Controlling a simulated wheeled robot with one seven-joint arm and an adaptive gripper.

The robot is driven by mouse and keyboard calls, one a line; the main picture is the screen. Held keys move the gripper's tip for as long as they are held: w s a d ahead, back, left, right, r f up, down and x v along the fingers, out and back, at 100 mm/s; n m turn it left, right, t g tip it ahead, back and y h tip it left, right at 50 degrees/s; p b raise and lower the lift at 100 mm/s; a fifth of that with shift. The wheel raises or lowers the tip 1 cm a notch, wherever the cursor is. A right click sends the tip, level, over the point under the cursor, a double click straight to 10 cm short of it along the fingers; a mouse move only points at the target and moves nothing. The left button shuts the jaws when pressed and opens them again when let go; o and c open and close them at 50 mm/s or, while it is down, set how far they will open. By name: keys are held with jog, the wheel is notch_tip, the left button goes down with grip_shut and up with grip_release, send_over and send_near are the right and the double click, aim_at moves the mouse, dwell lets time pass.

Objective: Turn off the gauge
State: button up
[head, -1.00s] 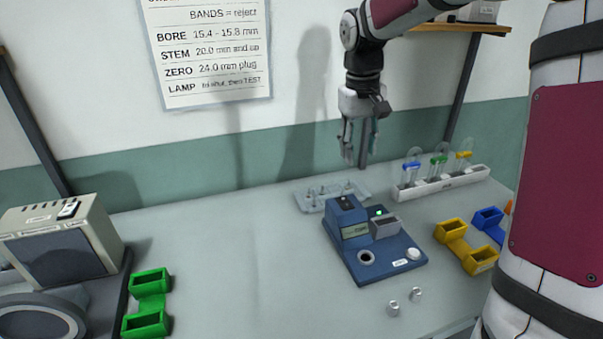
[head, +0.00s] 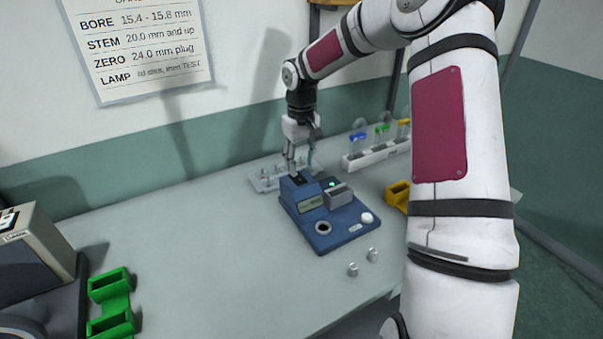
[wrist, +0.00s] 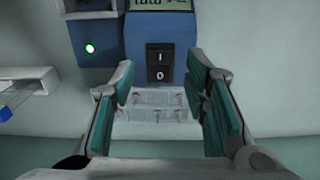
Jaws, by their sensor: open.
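The gauge (head: 325,226) is a blue box on the table with a small display, a round socket, a white button and a lit green lamp (head: 332,183). The lamp also glows in the wrist view (wrist: 90,48). A black rocker switch (wrist: 160,63) marked I and O sits on the gauge's blue housing. My gripper (head: 300,168) is over the back of the gauge, close to the switch end. In the wrist view my gripper (wrist: 168,100) is open and empty, its teal-padded fingers on both sides of the view below the switch. Contact with the gauge cannot be told.
A clear tray with pegs (head: 264,181) lies just behind the gauge. A white rack (head: 365,158) with capped tubes stands to the right, near a yellow holder (head: 396,196). Two small metal plugs (head: 372,254) are in front. A green holder (head: 112,317) is at left; the middle-left table is clear.

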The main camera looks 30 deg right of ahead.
aim_at(301, 181)
jog(key=shift+f, duration=2.2)
